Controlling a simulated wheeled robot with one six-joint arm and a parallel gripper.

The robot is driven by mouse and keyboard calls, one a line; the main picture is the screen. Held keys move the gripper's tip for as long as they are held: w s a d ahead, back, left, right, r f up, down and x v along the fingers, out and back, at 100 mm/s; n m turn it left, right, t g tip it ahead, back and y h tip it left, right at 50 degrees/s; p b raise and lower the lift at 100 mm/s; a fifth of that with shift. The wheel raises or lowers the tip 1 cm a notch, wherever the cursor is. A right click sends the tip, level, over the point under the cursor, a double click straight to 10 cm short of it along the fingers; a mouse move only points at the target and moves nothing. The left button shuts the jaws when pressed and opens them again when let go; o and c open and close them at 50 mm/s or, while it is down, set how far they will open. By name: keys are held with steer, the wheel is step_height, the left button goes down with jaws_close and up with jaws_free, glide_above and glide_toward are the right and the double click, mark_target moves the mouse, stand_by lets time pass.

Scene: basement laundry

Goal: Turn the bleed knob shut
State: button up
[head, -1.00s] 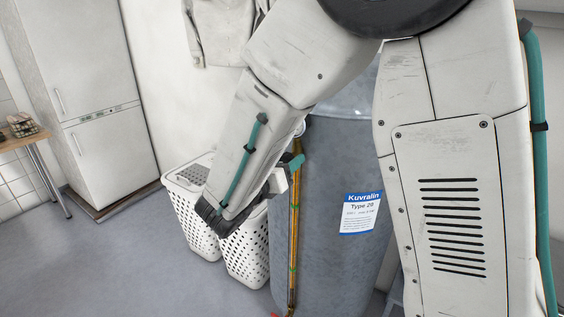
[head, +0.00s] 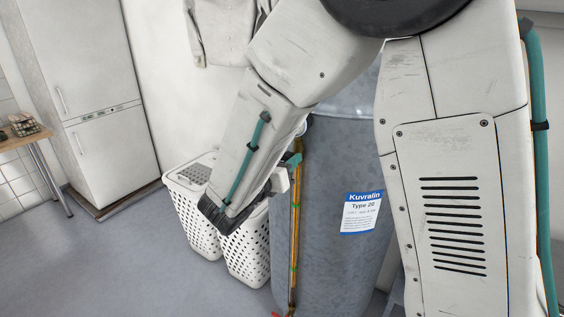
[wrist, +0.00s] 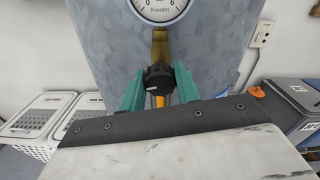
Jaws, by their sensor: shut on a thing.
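The bleed knob (wrist: 158,79) is black and lobed, in the middle of the wrist view. It sits below a brass fitting (wrist: 160,46) on the front of a grey metal tank (wrist: 100,42). My gripper (wrist: 159,86) has its two teal fingers on either side of the knob and is shut on it. In the head view my gripper (head: 293,163) is at the left side of the tank (head: 335,255), and the knob is hidden there. A round gauge (wrist: 158,9) is above the fitting, partly cut off.
Two white perforated laundry baskets (head: 245,248) stand left of the tank, close to my forearm. A brass-coloured pipe (head: 294,240) runs down the tank's front. A white fridge (head: 105,150) is at the left. A wall socket (wrist: 262,33) is at the right. The floor at front left is clear.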

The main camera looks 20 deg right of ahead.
steer(key=m, duration=0.5)
steer(key=shift+d, duration=0.2)
steer(key=m, duration=0.5)
steer(key=shift+m, duration=0.3)
steer(key=m, duration=0.5)
steer(key=shift+s+f, duration=0.1)
steer(key=shift+m, duration=2.5)
steer(key=o, duration=1)
steer(key=shift+d, duration=0.1)
